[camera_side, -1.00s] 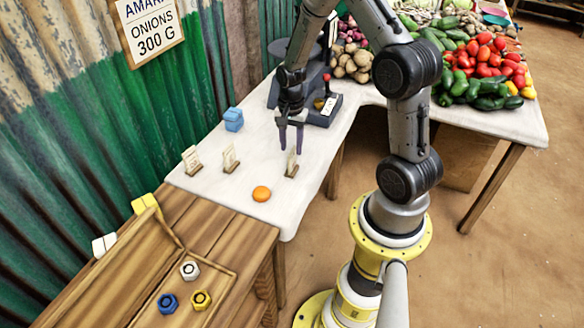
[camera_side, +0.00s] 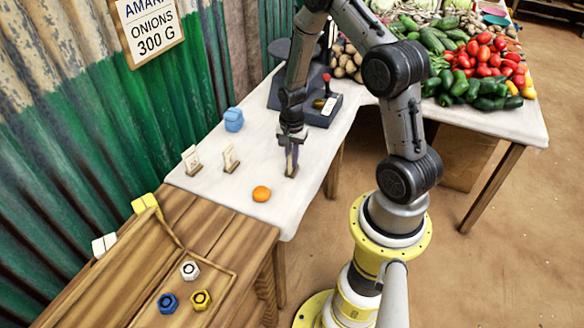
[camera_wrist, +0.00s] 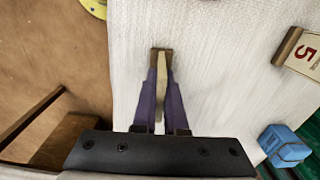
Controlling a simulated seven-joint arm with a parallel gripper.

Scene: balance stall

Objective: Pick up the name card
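A small upright card in a wooden foot, apparently the name card (camera_wrist: 163,77), stands on the white tabletop. I see it nearly edge-on in the wrist view; its writing cannot be read. In the side view its wooden foot (camera_side: 291,172) shows below my fingers, which hide most of the card. My gripper (camera_side: 292,165) points down over it. In the wrist view my gripper's purple fingers (camera_wrist: 161,82) lie close against both faces of the card, shut on it. The foot appears to rest on the table.
Two similar cards (camera_side: 191,160) (camera_side: 230,159) stand to the left; one shows a red 5 in the wrist view (camera_wrist: 306,56). A blue block (camera_side: 233,120), an orange fruit (camera_side: 261,194) and a dark scale (camera_side: 322,105) are nearby. The tabletop around the card is clear.

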